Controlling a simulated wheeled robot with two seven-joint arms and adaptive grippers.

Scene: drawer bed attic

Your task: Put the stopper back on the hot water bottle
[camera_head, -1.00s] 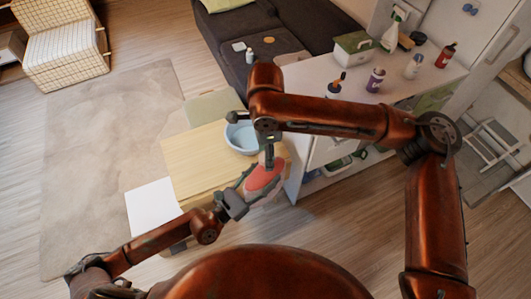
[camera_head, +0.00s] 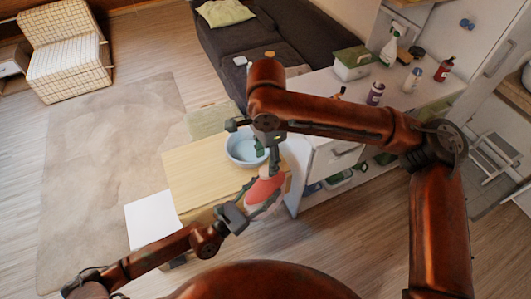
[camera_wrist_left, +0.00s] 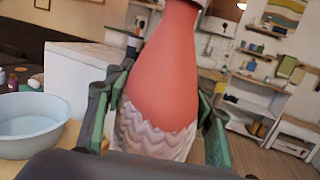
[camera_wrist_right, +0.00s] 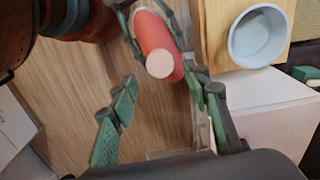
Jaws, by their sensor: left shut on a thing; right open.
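The hot water bottle (camera_head: 265,188) is red with a pale knitted cover, held upright near the table's front right corner. My left gripper (camera_head: 258,202) is shut around its covered lower part, seen close up in the left wrist view (camera_wrist_left: 160,85). My right gripper (camera_head: 273,150) is open above the bottle's top. In the right wrist view the red bottle (camera_wrist_right: 155,30) lies beyond the fingers, with a pale pink round end facing the camera. I cannot tell whether that end is the stopper or the bare mouth. No separate stopper can be made out.
A light blue bowl (camera_head: 246,160) stands on the wooden table (camera_head: 200,170), close to the bottle and right gripper. A white counter (camera_head: 320,93) to the right carries a spray bottle (camera_head: 388,53), a green-and-white box (camera_head: 352,65) and several small bottles. The table's left part is clear.

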